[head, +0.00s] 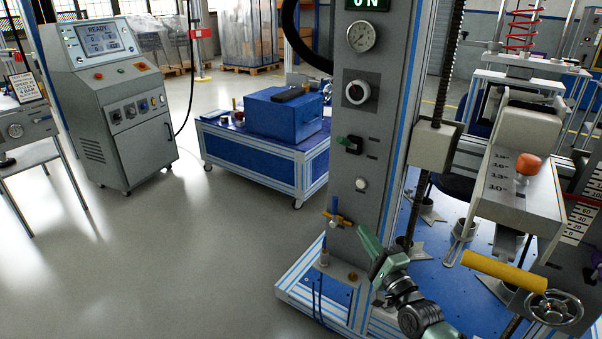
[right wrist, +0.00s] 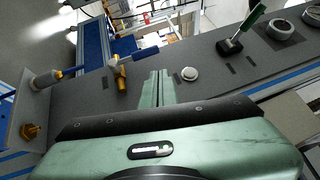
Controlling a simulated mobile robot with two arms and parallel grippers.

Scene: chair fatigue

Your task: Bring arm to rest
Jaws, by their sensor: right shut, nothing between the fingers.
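My right gripper (head: 372,248) is low in front of the grey control column (head: 366,110) in the head view. Its green fingers are together with nothing between them. In the right wrist view the closed fingers (right wrist: 160,88) point toward the column face. They lie between a yellow valve with a blue handle (right wrist: 120,72) and a white round button (right wrist: 190,74). The same valve (head: 337,219) shows left of the gripper in the head view. I cannot tell whether the fingertips touch the column. My left gripper is not in view.
The column carries a gauge (head: 361,36), a dark-rimmed knob (head: 356,93) and a green-handled switch (head: 349,144). A yellow bar (head: 504,271) and a handwheel (head: 554,308) stand at the right. A console (head: 112,100) stands at the left. The grey floor (head: 190,250) is clear.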

